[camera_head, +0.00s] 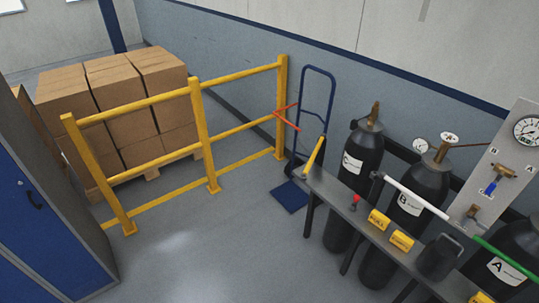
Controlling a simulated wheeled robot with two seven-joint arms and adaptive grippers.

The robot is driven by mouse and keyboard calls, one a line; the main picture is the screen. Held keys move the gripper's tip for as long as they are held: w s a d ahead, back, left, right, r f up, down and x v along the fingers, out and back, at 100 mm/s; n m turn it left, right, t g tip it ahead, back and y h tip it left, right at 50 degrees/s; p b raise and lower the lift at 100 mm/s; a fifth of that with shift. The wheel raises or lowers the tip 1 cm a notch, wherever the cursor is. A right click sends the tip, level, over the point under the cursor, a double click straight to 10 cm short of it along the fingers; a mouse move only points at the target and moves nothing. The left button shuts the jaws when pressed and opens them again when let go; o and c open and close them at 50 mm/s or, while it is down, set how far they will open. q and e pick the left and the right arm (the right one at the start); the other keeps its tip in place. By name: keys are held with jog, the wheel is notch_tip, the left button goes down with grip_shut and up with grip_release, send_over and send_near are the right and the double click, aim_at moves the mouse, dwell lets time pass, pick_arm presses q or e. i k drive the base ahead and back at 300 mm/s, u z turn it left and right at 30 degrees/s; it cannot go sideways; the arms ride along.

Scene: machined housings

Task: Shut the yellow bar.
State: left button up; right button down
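The short yellow bar (314,157) stands out at an angle from the left end of the dark rack (333,191), near cylinder C (360,166). Its lower end is at the rack's top rail and its upper end points up and slightly right in the picture. It does not lie across the front of cylinder C. A white bar (416,197) crosses in front of cylinder B (421,181), and a green bar (506,259) crosses by cylinder A (505,267). Neither of my grippers is in view.
A yellow guard rail (203,134) fences off stacked boxes (115,95) at the left. A blue hand truck (318,90) stands by the wall. A blue cabinet (40,230) is at the lower left. The grey floor (220,240) in the middle is clear.

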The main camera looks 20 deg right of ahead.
aim_at(302, 177)
jog(key=u, duration=0.1)
jog(key=i, duration=0.85)
jog(key=z, duration=0.25)
